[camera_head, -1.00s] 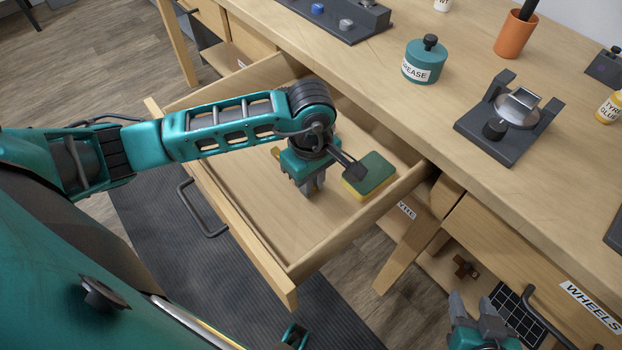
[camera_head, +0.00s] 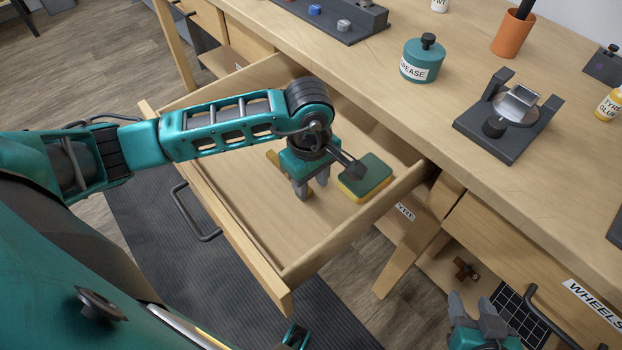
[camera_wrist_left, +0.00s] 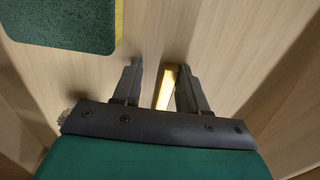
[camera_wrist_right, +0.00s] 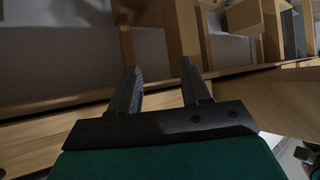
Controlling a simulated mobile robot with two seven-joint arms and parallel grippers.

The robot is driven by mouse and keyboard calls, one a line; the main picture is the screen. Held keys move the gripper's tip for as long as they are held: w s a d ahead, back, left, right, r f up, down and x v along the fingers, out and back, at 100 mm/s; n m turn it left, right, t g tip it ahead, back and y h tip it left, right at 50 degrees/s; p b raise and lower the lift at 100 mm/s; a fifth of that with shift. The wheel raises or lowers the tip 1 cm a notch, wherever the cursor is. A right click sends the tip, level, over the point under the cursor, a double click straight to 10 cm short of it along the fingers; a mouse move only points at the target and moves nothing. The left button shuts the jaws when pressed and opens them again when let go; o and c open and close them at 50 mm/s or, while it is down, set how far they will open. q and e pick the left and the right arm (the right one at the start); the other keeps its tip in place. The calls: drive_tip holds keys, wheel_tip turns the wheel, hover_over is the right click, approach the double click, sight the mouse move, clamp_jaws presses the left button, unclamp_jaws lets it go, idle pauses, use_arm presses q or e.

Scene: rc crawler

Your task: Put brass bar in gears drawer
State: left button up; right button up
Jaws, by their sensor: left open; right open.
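A brass bar (camera_wrist_left: 167,88) lies on the floor of the open drawer (camera_head: 232,205), partly hidden under my left gripper. In the left wrist view it shows between the fingers, nearer the right one; I cannot tell whether they touch it. In the head view one end of the bar (camera_head: 273,158) shows left of the gripper. My left gripper (camera_head: 312,188) is open and points down inside the drawer. My right gripper (camera_head: 472,302) is open and empty, low at the right beside the bench. I see no readable gears label.
A green and yellow sponge (camera_head: 366,176) lies in the drawer, close to the right of my left gripper. The drawer's walls stand around both. A drawer labelled WHEELS (camera_head: 592,305) is at the right. On the bench are a grease pot (camera_head: 421,62), an orange cup (camera_head: 513,35) and a dark stand (camera_head: 508,120).

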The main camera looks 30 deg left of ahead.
use_arm(q)
drive_tip(key=shift+s+a+f, duration=0.1)
drive_tip(key=shift+s+f, duration=0.35)
drive_tip(key=shift+f, duration=0.2)
wheel_tip(320, 180, up, 14)
drive_tip(key=p, duration=0.2)
drive_tip(key=shift+w+f, duration=0.2)
drive_tip(key=shift+w, duration=0.05)
